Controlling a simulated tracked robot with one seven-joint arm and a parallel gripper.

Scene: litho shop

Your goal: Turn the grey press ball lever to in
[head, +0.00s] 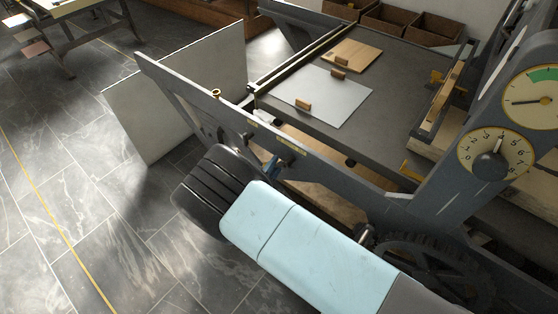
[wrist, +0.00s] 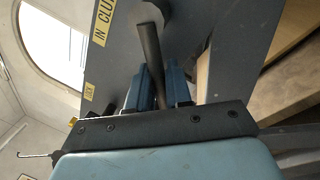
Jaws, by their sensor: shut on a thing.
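My gripper (wrist: 160,78) has its two blue fingers on either side of a dark grey lever bar (wrist: 150,45) in the wrist view. It is shut on this bar, which runs up past the fingertips, slightly tilted. The ball end is not clearly seen. A yellow label (wrist: 102,22) reading "IN CLU", cut off by the picture edge, is on the grey press frame left of the lever. In the head view, the blue fingers of my gripper (head: 272,168) are at the press's near side rail (head: 330,172); my arm hides most of the lever there.
The press bed (head: 400,85) carries a grey plate (head: 325,95) and a wooden board (head: 352,55). Dials (head: 488,165) stand at the right, and a toothed gear (head: 440,265) sits below. A pale panel (head: 190,90) leans at the rail's left. Tiled floor at left is open.

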